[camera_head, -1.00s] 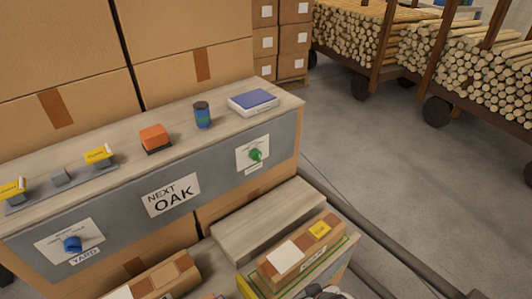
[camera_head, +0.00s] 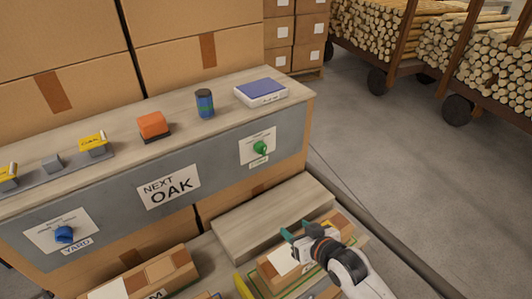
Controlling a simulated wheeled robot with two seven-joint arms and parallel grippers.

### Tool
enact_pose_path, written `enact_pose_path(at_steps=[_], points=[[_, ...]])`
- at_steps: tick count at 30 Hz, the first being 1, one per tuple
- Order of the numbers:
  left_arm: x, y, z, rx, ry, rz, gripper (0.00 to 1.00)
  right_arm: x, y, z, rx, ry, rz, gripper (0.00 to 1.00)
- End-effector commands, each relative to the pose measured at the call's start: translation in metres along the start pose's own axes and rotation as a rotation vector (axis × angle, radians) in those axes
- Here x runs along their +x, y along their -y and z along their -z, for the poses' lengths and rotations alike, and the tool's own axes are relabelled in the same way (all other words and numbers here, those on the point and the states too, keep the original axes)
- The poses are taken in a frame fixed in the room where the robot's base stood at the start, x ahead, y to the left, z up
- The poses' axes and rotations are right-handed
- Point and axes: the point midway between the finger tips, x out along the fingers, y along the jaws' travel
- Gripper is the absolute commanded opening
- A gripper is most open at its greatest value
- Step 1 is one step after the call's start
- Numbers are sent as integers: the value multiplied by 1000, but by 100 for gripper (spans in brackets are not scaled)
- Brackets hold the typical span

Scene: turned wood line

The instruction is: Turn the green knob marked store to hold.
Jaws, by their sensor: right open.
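The green knob (camera_head: 260,148) sits on a white plate (camera_head: 252,140) at the right end of the grey front panel. A small label below it is too small to read. My right gripper (camera_head: 292,232) is below and to the right of the knob, above a cardboard box, and apart from the knob. Its teal fingers are spread and empty. My left gripper is not in view.
A blue knob (camera_head: 64,234) with a YARD label is at the panel's left. The counter (camera_head: 222,125) holds an orange block (camera_head: 153,124), a blue can (camera_head: 205,103) and a blue-topped book (camera_head: 261,92). A pale wooden board (camera_head: 270,217) lies below the green knob.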

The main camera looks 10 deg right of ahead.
Motion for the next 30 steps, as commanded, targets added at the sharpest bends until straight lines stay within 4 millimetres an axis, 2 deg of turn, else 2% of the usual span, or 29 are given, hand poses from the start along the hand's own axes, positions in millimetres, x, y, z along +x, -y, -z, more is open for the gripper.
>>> enact_pose_path(at_steps=[6, 10, 13, 17, 20, 30], points=[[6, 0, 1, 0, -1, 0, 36, 19, 6, -78, 29, 282, -96, 54], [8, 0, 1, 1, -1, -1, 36, 20, 10, -117, 52, 421, -154, 54], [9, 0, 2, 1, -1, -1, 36, 19, 11, -132, 63, 474, -180, 54], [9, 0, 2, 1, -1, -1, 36, 24, 10, -141, 68, 496, -189, 54], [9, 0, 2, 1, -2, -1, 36, 35, 8, -148, 69, 496, -189, 54], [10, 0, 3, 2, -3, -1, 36, 93, -3, -179, 67, 494, -188, 54]])
